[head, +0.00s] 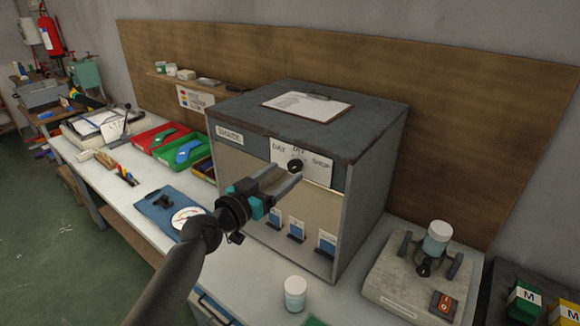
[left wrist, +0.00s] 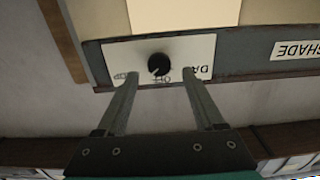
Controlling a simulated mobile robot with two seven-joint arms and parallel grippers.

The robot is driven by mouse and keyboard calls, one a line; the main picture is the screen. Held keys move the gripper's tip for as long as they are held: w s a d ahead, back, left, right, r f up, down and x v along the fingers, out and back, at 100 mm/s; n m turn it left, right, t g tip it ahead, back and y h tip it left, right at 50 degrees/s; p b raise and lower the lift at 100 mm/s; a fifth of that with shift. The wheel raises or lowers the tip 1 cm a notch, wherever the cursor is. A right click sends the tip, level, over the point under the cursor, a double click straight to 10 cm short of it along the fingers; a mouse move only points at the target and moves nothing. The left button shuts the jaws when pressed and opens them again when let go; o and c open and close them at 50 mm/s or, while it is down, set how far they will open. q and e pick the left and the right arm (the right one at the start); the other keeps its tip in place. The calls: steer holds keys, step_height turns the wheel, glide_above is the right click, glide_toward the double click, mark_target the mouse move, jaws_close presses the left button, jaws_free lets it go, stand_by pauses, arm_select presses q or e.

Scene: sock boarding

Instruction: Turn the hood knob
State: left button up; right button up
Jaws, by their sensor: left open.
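The hood is a grey box with a dark top (head: 330,115) and a "SHADE" label. Its knob (head: 295,165) is small, round and black, on a white plate (head: 318,172) marked DAY, OFF and SHOP. My left gripper (head: 286,175) is open and empty in front of the plate, its two fingers pointing at the knob. In the left wrist view the picture is upside down; the knob (left wrist: 158,64) lies between and just beyond the open fingertips (left wrist: 161,73). I cannot tell whether the fingers touch it, nor clearly where it points. My right gripper is not in view.
Blue-and-white cards (head: 296,229) stand in the hood's opening below the knob. A white jar (head: 295,293) stands on the bench in front. A device with a jar (head: 420,280) stands at the right. Red and green trays (head: 181,148) lie to the left. A clipboard (head: 307,103) lies on the hood.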

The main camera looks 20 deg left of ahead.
mark_target(292, 167)
arm_select(q)
steer(key=shift+x, duration=1.75)
jaws_close()
